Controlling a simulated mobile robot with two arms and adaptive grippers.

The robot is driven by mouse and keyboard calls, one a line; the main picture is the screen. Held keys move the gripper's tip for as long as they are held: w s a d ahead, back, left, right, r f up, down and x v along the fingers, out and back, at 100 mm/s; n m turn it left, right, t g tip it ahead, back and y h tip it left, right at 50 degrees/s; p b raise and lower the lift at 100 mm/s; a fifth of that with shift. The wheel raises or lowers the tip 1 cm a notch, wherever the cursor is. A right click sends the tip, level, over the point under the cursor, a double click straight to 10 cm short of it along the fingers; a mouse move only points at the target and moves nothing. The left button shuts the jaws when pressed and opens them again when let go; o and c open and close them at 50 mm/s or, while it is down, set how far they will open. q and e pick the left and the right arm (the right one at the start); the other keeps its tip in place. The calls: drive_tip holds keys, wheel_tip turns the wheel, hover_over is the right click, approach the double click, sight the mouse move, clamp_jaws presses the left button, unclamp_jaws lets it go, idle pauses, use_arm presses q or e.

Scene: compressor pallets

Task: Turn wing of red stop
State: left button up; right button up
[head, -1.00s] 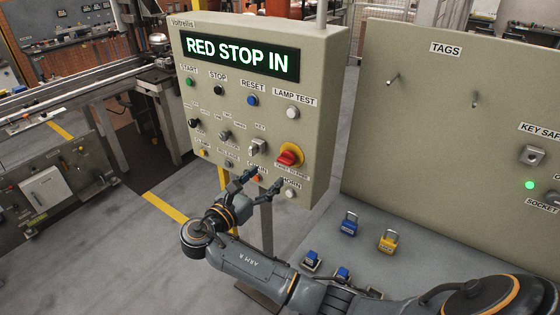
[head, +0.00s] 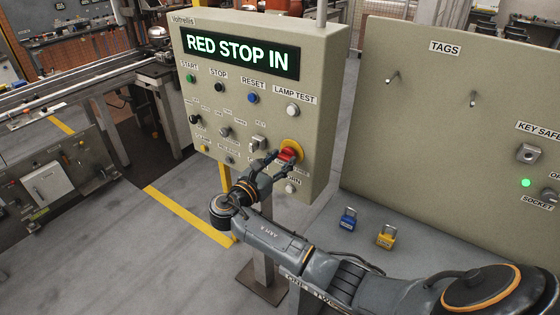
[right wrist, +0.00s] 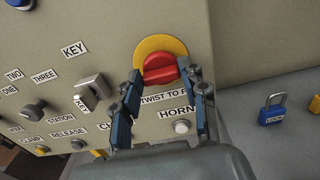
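The red stop (head: 287,155) is a red knob with a raised wing on a round yellow plate, at the lower right of the control panel (head: 322,130). The panel's display (head: 240,55) reads RED STOP IN. In the right wrist view the red stop (right wrist: 161,69) lies just beyond my fingertips, its wing roughly level. My right gripper (head: 275,160) is open, with its blue-padded fingers (right wrist: 165,88) spread to the left and right of the knob's lower part. I cannot tell whether they touch it. My left gripper is not in view.
A key switch (right wrist: 91,92) sits left of the stop, and a white HORN button (right wrist: 182,127) is below it. A tags board (head: 440,130) stands to the right. A blue padlock (head: 348,219) and a yellow padlock (head: 386,237) are on the grey surface below.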

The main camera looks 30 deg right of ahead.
drive_tip(key=shift+c, duration=1.4)
drive_tip(key=shift+m, duration=0.4)
drive_tip(key=m, duration=0.2)
drive_tip(key=shift+f+m, duration=0.1)
drive_tip(key=shift+m, duration=0.2)
drive_tip(key=shift+s+m+b, duration=0.1)
drive_tip(key=shift+m+b, duration=0.85)
drive_tip(key=shift+m, duration=0.85)
drive_tip(key=o, duration=1.2)
drive_tip(key=shift+d, duration=0.1)
drive_tip(key=shift+c, duration=0.2)
